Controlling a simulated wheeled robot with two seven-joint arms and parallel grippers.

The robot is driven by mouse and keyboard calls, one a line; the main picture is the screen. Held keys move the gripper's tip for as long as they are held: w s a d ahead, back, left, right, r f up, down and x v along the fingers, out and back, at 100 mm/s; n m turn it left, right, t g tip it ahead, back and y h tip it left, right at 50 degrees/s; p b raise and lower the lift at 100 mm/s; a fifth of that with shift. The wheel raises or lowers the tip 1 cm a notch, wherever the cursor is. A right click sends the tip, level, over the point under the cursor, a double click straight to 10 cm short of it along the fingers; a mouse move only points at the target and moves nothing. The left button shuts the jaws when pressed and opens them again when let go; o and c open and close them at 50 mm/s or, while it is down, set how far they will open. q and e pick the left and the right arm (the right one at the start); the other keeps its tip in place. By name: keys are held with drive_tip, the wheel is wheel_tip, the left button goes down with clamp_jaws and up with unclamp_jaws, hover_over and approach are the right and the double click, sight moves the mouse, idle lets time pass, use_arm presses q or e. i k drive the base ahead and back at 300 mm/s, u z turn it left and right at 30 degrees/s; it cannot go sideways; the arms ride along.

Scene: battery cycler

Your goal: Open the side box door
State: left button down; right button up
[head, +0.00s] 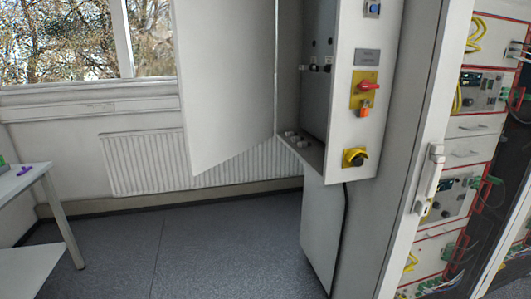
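The side box (367,140) is a tall white housing in the middle of the head view, fixed beside the large cabinet. Its right face carries a red and yellow rotary switch (366,88), an orange part below it and a yellow and black knob (354,157). The side box door (226,85) is a flat white panel that stands swung open to the left. The grey interior (319,90) shows, with small dark connectors and several small pale parts near its bottom edge. The top of the box and door is cut off. Neither of my grippers is in view.
A large cabinet (475,127) with devices and yellow cables stands open at the right, with a white latch handle (431,172) on its frame edge. A white table (22,180) stands at far left. A radiator (150,165) lies under the window. The blue-grey floor (190,250) is clear.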

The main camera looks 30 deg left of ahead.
sight(225, 49)
drive_tip(key=z, duration=0.4)
drive_tip(key=i, duration=0.8)
drive_tip(key=u, duration=0.6)
drive_tip(key=i, duration=0.55)
drive_tip(key=u, duration=0.55)
